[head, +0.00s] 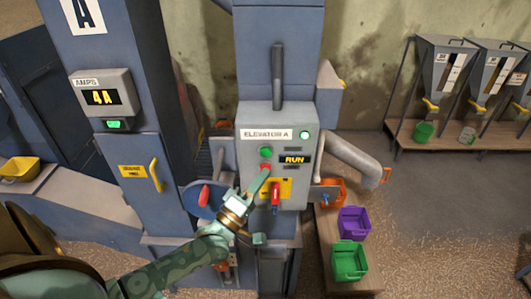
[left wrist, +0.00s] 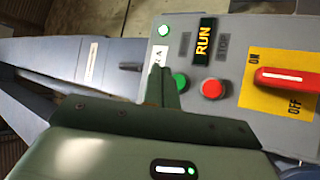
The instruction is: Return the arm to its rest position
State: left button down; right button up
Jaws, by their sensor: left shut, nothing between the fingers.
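My left arm reaches in from the lower left in the head view, and its gripper (head: 262,178) is shut and empty in front of the control box (head: 245,150) labelled ELEVATOR A. The fingertips are close to the red button (head: 266,168); I cannot tell whether they touch it. In the left wrist view the shut finger (left wrist: 164,92) shows beside the green button (left wrist: 180,81), with the red button (left wrist: 211,89) to its right. The display (head: 293,159) reads RUN and a green lamp (head: 304,134) is lit. My right gripper is not in view.
A red switch handle (head: 276,194) on a yellow ON/OFF plate sits just right of my gripper. A blue disc with a red handle (head: 204,195) is to its left. Purple (head: 354,221) and green (head: 349,262) bins stand at right. A grey pipe (head: 355,158) juts out rightward.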

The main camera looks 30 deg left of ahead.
pick_arm(q)
jog(key=s+a+f+m+g+y+b, duration=0.1)
jog(key=s+f+m+g+b, duration=0.2)
jog(key=f, duration=0.9)
jog(key=s+a+f+m+g+b, duration=0.15)
jog(key=f+m+g, duration=0.3)
jog(key=f, duration=0.85)
jog(key=s+a+f+m+g+y+b, duration=0.1)
jog(key=s+f+m+g, duration=0.35)
jog(key=f, duration=0.75)
jog(key=s+f+m+g+y+b, duration=0.2)
jog(key=s+f+m+g+b, duration=0.35)
jog(key=s+f, duration=1.55)
jog(key=s+d+f+n+g+b, duration=0.1)
jog(key=s+d+f+g+b, duration=0.3)
jog(key=s+f+b, duration=0.5)
jog(key=s+d+f, duration=0.2)
jog(key=s+f, duration=0.1)
jog(key=shift+s+d+f+h, duration=0.3)
jog(key=shift+d+h, duration=0.05)
jog(key=shift+h, duration=0.05)
